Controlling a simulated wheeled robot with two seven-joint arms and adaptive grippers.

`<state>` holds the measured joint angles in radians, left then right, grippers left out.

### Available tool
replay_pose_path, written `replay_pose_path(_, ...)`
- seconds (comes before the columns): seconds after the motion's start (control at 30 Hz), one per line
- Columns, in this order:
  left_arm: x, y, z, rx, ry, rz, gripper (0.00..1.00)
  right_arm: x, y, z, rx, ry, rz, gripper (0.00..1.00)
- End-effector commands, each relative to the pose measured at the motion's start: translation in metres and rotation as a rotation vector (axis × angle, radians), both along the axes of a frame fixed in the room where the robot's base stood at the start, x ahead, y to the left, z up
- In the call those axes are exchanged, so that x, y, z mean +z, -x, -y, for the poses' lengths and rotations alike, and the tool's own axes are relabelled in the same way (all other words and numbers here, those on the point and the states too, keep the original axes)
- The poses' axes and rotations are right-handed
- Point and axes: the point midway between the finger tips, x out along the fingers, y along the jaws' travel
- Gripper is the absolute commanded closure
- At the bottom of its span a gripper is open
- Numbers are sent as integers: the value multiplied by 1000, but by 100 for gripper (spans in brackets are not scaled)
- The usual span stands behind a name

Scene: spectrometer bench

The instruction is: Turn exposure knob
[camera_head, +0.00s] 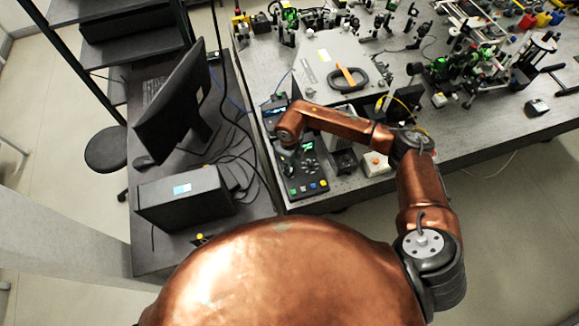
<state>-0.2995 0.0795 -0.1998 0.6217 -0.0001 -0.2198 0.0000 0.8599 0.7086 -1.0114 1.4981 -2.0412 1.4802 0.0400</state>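A dark control box (300,192) lies at the front left edge of the optical bench, with a small green display (308,146) and a row of coloured buttons near its front end. My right arm comes in from the right over the bench. Its wrist bends down over the box, and my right gripper (288,149) is at the box's left side, left of the green display. The gripper is small and dark here, and its fingers cannot be made out. The exposure knob cannot be told apart; the wrist and gripper cover part of the box. My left gripper is not in view.
A white box with an orange button (376,163) and a small black block (345,161) stand right of the control box. A grey plate (330,62) lies behind. A monitor (172,105) and black case (183,199) stand on the left desk, with loose cables.

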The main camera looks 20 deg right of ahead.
Motion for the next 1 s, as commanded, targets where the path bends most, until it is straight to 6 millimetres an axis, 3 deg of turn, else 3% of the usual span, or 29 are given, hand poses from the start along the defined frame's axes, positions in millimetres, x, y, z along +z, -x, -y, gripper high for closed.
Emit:
replay_pose_path(0.27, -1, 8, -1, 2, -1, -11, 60, 0, 0, 0, 0, 0, 0, 100)
replay_pose_path(0.67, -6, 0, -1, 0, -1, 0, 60, -1, 0, 0, 30, 0, 0, 100)
replay_pose_path(1.0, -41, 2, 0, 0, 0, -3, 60, -5, -1, 1, 234, 1, 1, 100)
